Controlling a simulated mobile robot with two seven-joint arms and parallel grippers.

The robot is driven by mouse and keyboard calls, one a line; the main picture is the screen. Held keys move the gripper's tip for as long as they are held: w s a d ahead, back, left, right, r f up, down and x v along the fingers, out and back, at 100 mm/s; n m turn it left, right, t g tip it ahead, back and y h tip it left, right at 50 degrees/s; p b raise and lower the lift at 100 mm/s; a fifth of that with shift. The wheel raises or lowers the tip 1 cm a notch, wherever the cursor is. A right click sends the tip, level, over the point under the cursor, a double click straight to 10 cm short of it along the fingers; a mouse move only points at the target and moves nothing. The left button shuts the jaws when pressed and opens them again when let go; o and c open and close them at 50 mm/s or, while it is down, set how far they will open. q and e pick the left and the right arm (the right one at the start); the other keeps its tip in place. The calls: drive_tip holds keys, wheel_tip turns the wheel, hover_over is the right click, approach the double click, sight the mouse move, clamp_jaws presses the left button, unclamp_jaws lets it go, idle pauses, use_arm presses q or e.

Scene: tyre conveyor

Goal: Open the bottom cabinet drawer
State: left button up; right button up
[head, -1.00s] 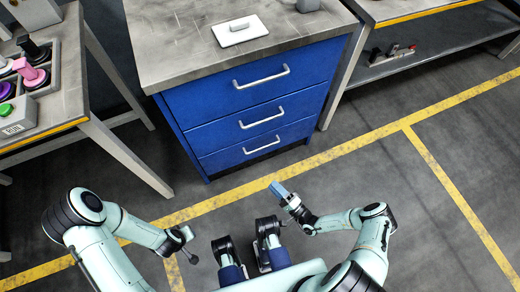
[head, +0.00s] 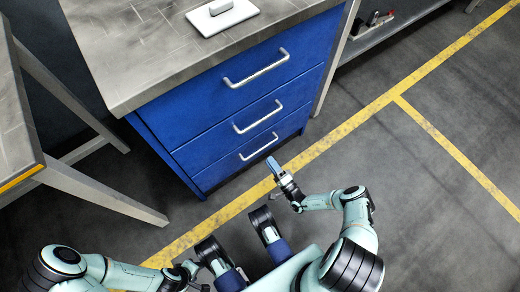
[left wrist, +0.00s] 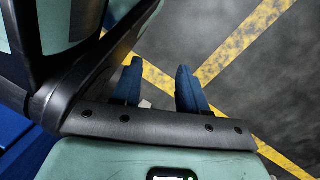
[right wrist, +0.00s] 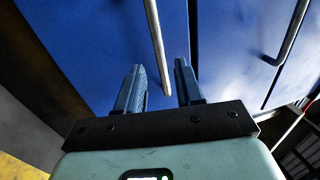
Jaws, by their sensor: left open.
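The blue cabinet (head: 160,150) has three drawers, each with a pale bar handle, and all look shut. The bottom drawer (head: 230,165) has its handle (head: 259,147) just beyond my right gripper (head: 273,166) in the head view. In the right wrist view, that gripper's blue fingers are apart, with a handle (right wrist: 157,45), apparently the bottom one, showing between them; contact cannot be told. The middle drawer handle (right wrist: 290,35) is further right there. My left gripper (left wrist: 158,70) is open and empty over the floor.
A grey worktop (head: 140,60) with a white plate and block (head: 222,14) tops the cabinet. A table (head: 25,130) with slanted legs stands left. A shelf (head: 385,32) is at the upper right. The yellow-lined floor right of the cabinet is clear.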

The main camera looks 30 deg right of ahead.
sight(261, 149)
use_arm(q)
drive_tip(key=shift+g, duration=0.8)
drive_tip(key=s, duration=0.1)
drive_tip(key=s+f+b, duration=0.1)
drive_tip(key=s, duration=0.1)
drive_tip(key=s+f+b, duration=0.1)
drive_tip(key=shift+s+a+f, duration=0.15)
drive_tip(key=shift+s+a, duration=0.05)
drive_tip(key=shift+a, duration=0.05)
use_arm(e)
drive_tip(key=x, duration=0.7)
drive_tip(key=shift+w, duration=0.4)
clamp_jaws()
